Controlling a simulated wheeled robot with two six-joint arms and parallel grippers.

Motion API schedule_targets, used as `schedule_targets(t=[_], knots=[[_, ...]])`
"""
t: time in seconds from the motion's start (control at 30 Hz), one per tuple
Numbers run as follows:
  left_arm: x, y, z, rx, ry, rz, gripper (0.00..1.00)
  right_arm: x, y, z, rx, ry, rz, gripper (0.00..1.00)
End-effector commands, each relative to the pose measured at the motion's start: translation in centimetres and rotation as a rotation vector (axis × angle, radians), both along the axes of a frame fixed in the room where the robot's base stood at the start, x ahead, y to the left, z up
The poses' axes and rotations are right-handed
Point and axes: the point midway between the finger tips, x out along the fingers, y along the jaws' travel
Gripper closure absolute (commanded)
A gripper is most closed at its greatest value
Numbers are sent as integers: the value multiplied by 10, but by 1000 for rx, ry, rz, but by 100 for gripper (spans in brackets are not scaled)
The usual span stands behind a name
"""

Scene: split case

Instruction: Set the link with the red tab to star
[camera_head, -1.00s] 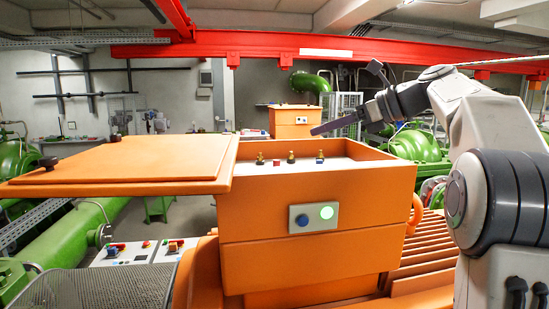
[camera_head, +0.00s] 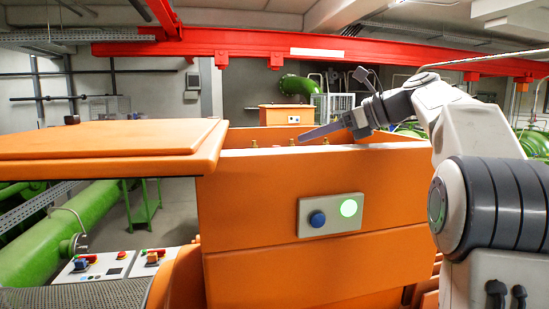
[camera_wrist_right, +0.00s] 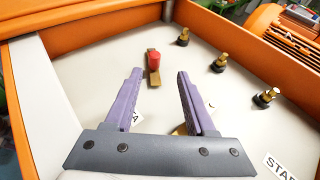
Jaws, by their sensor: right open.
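In the right wrist view, the link with the red tab (camera_wrist_right: 154,60) is a short brass bar on the pale plate (camera_wrist_right: 90,75) inside the orange case. My right gripper (camera_wrist_right: 160,73) is open and empty, its purple fingers on either side of the view of the red tab; I cannot tell their height above it. Three brass studs (camera_wrist_right: 220,62) stand to the right. A "STAR" label (camera_wrist_right: 278,166) is partly cut off at lower right, and another label is mostly behind the left finger. In the head view, my right gripper (camera_head: 303,137) is over the case (camera_head: 260,185).
The case walls (camera_wrist_right: 258,50) surround the plate. In the head view, the front wall hides most of the inside. A lid-like orange panel (camera_head: 110,140) extends left. A red beam (camera_head: 380,55) crosses above.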

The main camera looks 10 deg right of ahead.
Motion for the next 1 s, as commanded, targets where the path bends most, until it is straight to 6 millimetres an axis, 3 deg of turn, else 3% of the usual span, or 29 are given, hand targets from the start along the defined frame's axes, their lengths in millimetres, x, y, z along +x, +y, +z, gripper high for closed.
schedule_targets(t=[0.17,0.7,1.0], knots=[[0,0,-1,0,0,0,50,6,6,-6,1,1,1,45],[0,0,18,0,0,-3,50,61,68,-39,1,1,4,45],[0,0,18,0,0,-4,50,66,72,-43,0,0,1,45]])
